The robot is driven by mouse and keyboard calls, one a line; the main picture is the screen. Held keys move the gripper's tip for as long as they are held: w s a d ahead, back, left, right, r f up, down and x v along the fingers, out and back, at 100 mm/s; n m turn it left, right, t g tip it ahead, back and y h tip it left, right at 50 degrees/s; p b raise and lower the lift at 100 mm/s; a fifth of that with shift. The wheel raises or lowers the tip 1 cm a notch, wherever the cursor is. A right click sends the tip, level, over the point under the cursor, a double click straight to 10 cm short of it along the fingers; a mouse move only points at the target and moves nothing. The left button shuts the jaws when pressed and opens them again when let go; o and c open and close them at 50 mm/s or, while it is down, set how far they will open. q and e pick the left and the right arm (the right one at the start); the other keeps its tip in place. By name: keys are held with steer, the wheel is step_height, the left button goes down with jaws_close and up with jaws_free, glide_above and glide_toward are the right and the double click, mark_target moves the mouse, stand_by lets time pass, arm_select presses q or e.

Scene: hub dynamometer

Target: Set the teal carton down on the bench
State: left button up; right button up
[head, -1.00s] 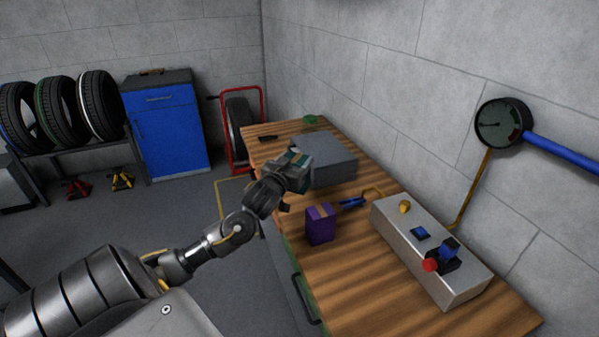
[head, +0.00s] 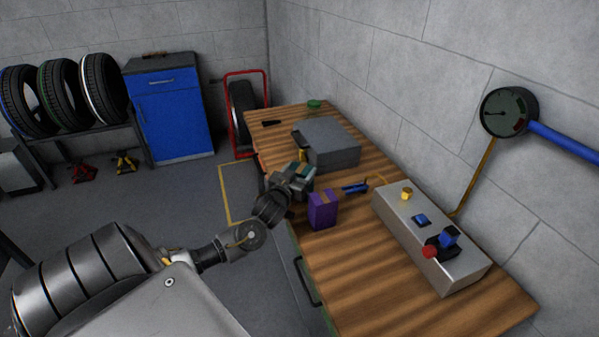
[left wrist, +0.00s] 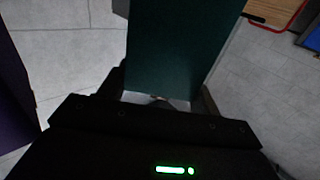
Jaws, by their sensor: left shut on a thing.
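The teal carton (head: 303,171) is held in my left gripper (head: 293,180), which is shut on it. In the head view the gripper covers most of the carton, over the left part of the wooden bench (head: 375,270), between a grey box and a purple carton. In the left wrist view the teal carton (left wrist: 180,45) stands between the two fingers as a large dark teal face. Whether its underside touches the bench is hidden. My right gripper is not in view.
The purple carton (head: 322,211) stands close to the right of my gripper, with a blue-handled tool (head: 354,188) behind it. The grey box (head: 333,150) lies just beyond. A control box (head: 425,240) fills the right side. The bench's front part is clear.

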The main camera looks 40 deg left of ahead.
arm_select(q)
steer(key=shift+f, duration=0.35)
steer(key=shift+f, duration=0.1)
steer(key=o, duration=0.8)
